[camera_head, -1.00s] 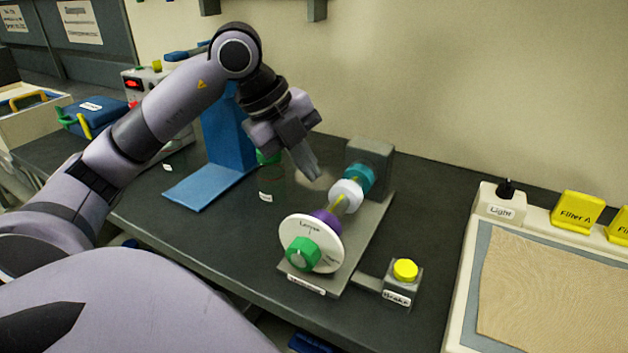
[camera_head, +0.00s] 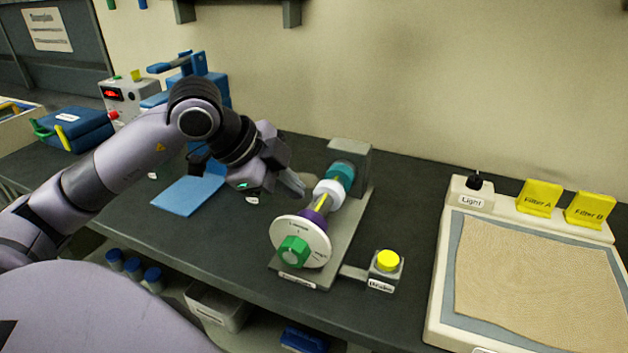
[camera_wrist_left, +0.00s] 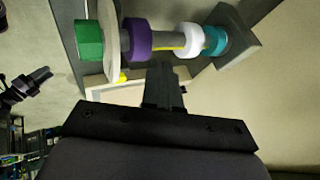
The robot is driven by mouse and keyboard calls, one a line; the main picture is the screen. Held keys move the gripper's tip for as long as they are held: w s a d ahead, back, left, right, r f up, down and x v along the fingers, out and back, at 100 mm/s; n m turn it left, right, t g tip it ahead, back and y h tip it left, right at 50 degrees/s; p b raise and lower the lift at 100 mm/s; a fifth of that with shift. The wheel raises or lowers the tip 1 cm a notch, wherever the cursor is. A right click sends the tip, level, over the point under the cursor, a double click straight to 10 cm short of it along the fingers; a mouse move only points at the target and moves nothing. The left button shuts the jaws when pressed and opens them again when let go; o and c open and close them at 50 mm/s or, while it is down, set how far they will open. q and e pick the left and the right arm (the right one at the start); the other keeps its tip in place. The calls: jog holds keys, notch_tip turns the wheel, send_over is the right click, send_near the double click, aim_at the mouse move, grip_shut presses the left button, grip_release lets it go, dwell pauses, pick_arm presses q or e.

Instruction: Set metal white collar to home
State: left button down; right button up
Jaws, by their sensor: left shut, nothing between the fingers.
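The white collar (camera_head: 329,193) sits on the shaft of the screw expeller, between the purple collar (camera_head: 313,214) and the teal collar (camera_head: 342,173). The white collar also shows in the left wrist view (camera_wrist_left: 184,38). A white dial disc (camera_head: 313,247) with a green knob (camera_head: 292,251) is at the near end. My left gripper (camera_head: 297,190) is shut and empty, beside the shaft on its left. In the left wrist view its fingertips (camera_wrist_left: 161,68) point at the yellow section, close to the white collar.
A brake box with a yellow button (camera_head: 388,260) stands right of the expeller. A light panel (camera_head: 446,210) with yellow filters (camera_head: 540,198) lies farther right. A blue stand (camera_head: 187,194) is behind my left arm.

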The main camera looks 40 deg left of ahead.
pick_arm(q)
jog(key=x, duration=0.3)
jog(key=shift+w+d+f, duration=0.1)
jog(key=shift+w+f, duration=0.05)
jog(key=shift+f, duration=0.05)
jog(key=w, duration=0.1)
jog(key=w+p, duration=0.1)
jog(key=w, duration=0.1)
jog(key=shift+a+f, duration=0.25)
jog(key=shift+f, duration=0.05)
jog(key=shift+w+a+f+p, duration=0.15)
jog(key=shift+w+p, duration=0.2)
jog(key=shift+w, duration=0.3)
pick_arm(e)
jog(key=shift+r, duration=1.05)
pick_arm(q)
jog(key=shift+w, duration=0.1)
pick_arm(e)
jog(key=shift+w, duration=0.15)
